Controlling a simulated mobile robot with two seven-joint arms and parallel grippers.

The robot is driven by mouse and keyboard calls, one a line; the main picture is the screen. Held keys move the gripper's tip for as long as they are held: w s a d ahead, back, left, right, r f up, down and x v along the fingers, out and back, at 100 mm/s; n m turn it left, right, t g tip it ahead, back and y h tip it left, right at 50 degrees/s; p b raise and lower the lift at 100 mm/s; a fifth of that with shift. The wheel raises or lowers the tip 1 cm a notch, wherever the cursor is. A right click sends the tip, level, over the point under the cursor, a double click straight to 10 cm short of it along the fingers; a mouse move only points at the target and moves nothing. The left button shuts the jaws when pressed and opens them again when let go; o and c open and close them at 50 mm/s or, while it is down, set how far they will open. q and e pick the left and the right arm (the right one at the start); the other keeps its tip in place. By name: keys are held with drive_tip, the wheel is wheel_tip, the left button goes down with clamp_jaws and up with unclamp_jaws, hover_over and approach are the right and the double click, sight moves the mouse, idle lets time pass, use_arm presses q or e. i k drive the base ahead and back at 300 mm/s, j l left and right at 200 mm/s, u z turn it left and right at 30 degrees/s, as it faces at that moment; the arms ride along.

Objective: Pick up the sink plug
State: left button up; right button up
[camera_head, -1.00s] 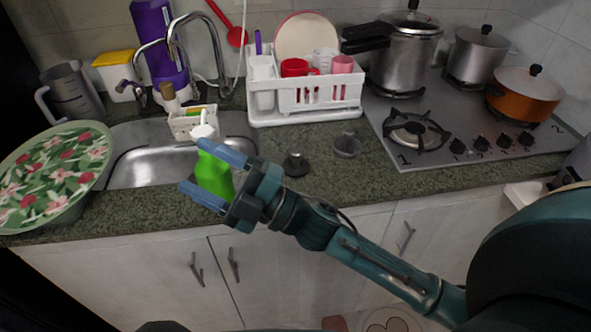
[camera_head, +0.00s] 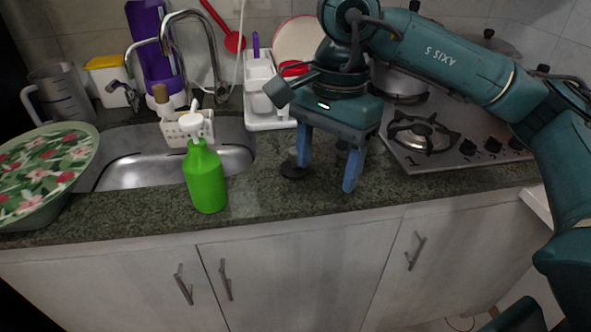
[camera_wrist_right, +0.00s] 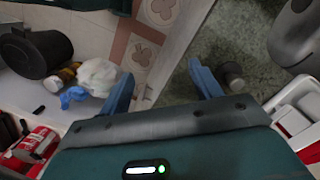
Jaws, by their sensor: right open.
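The sink plug (camera_head: 293,168), small, dark and round with a knob on top, sits upright on the green-black counter right of the sink. A small dark round piece, likely the same plug, shows beside a finger in the right wrist view (camera_wrist_right: 232,75). My right gripper (camera_head: 327,175) points down above the counter, open and empty. Its left finger in the head view is just right of the plug and overlaps its edge; I cannot tell whether they touch. Its other finger is farther right and nearer the front edge. My left gripper is not in view.
A green bottle (camera_head: 206,180) stands left of the plug, by the sink (camera_head: 130,172). A white dish rack (camera_head: 263,118) is behind, partly hidden by my right arm. The stove (camera_head: 440,150) is at the right.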

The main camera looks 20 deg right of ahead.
sight(289, 168)
drive_tip(key=i+l+u, duration=0.1)
drive_tip(key=l+u, duration=0.65)
drive_tip(key=l, duration=0.15)
drive_tip(key=l+u, duration=0.4)
drive_tip(key=k+l, duration=0.05)
